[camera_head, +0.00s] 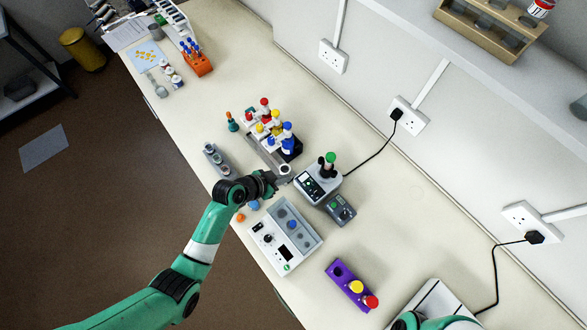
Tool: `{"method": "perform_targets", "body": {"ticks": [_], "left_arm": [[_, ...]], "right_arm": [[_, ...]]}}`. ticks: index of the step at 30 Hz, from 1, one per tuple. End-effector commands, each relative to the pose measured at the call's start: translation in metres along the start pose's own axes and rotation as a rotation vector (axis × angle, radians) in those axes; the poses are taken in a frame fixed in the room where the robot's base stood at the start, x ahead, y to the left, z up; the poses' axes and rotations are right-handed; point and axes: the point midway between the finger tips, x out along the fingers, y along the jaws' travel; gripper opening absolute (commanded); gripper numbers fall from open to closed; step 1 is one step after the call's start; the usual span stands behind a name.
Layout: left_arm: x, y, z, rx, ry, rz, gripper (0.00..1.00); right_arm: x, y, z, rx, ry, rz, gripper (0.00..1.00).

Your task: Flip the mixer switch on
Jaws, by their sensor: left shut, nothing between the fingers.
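The mixer (317,185) is a light grey unit with a dark front panel, standing on the bench near the middle of the view. A black cable runs from it to a wall socket. A green-capped tube (330,158) sits in a dark holder on its top. The switch is too small to make out. My left gripper (286,171) is shut and empty, just left of the mixer's front; I cannot tell whether it touches it. Of my right arm only a green part shows at the bottom edge; its gripper is out of view.
Close around the left gripper stand a rack of colour-capped tubes (259,149), a grey tube rack (217,160) and a white device with a lidded block (286,237). A small dark device (341,209) stands beside the mixer. A purple rack (343,280) is nearer the bottom.

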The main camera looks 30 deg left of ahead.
Motion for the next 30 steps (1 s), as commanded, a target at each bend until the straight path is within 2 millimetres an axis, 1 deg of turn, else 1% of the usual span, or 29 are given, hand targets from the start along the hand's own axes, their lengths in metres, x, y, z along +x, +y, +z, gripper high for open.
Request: {"method": "perform_targets", "body": {"ticks": [1,3,6,25,26,28,29,30], "left_arm": [[-0.014,0.0,-0.004,-0.002,-0.002,-0.001,0.0],[-0.02,-0.001,-0.001,-0.001,-0.001,-0.001,0.0],[-0.025,0.0,0.002,-0.001,0.0,0.0,0.0],[-0.024,0.001,0.003,0.003,0.0,0.002,0.0],[-0.024,0.002,0.0,0.007,0.003,0.004,0.0],[-0.024,0.002,-0.017,0.025,0.025,0.004,0.0],[-0.025,0.001,-0.03,0.037,0.041,0.002,0.0],[-0.027,-0.001,-0.051,0.057,0.072,-0.002,0.0]], "right_arm": [[0.011,0.0,-0.011,0.0,0.0,0.0,1.0],[0.016,0.0,-0.014,0.0,0.0,0.0,1.0],[0.018,0.0,-0.016,0.0,-0.001,0.0,1.0],[0.017,0.0,-0.015,0.0,-0.001,0.0,1.0],[0.018,0.0,-0.016,0.0,-0.001,0.0,1.0],[0.018,0.0,-0.016,0.0,-0.001,0.0,1.0],[0.018,0.0,-0.017,0.0,-0.001,0.0,1.0],[0.019,0.0,-0.017,0.0,-0.001,0.0,1.0]]}}
